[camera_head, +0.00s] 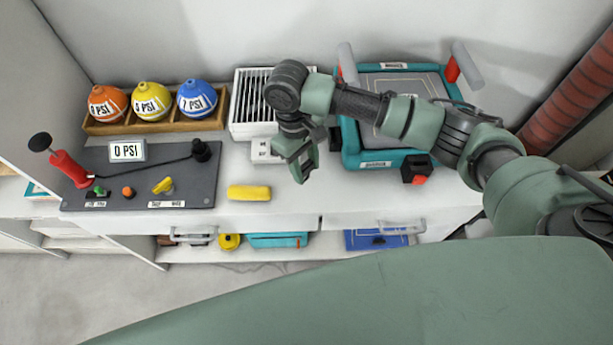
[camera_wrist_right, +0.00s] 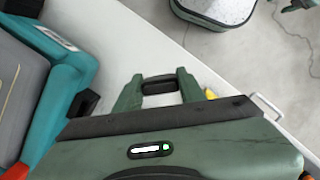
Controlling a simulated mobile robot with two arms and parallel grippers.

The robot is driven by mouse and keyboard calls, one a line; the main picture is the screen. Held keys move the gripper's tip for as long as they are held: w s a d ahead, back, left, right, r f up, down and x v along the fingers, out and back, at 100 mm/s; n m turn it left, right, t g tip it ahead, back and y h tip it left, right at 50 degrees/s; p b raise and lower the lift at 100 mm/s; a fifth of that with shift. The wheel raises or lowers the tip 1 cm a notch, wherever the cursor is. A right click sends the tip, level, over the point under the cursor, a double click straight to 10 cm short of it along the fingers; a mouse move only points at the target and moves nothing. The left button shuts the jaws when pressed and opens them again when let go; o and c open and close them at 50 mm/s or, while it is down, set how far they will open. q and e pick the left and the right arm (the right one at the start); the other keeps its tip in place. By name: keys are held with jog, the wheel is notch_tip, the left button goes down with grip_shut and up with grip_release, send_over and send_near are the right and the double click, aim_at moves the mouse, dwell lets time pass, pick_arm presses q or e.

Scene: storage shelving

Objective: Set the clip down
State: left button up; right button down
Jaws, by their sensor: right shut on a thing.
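My right gripper (camera_head: 303,168) hangs over the white counter, right of the yellow block and left of the teal-framed tray. It also shows in the right wrist view (camera_wrist_right: 159,80), with its two green fingers closed on a small dark piece (camera_wrist_right: 159,87), which I take to be the clip. The piece is mostly hidden by the fingers in the head view. I cannot tell whether it touches the counter (camera_head: 335,198). My left gripper is not in the head view.
A yellow block (camera_head: 249,192) lies near the counter's front edge. A grey pump panel (camera_head: 135,190), a wooden rack (camera_head: 110,127) with three labelled balls and a white vented box (camera_head: 250,120) stand left. The teal-framed tray (camera_head: 350,145) and a black box with a red button (camera_head: 416,168) stand right.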

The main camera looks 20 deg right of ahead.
aim_at(306, 180)
jog(key=shift+f, duration=3.15)
jog(key=c, duration=0.9)
grip_release()
jog(key=shift+f, duration=0.1)
jog(key=shift+o, duration=0.2)
notch_tip(306, 180, up, 12)
jog(key=w+a+b, duration=0.1)
jog(key=w, duration=0.1)
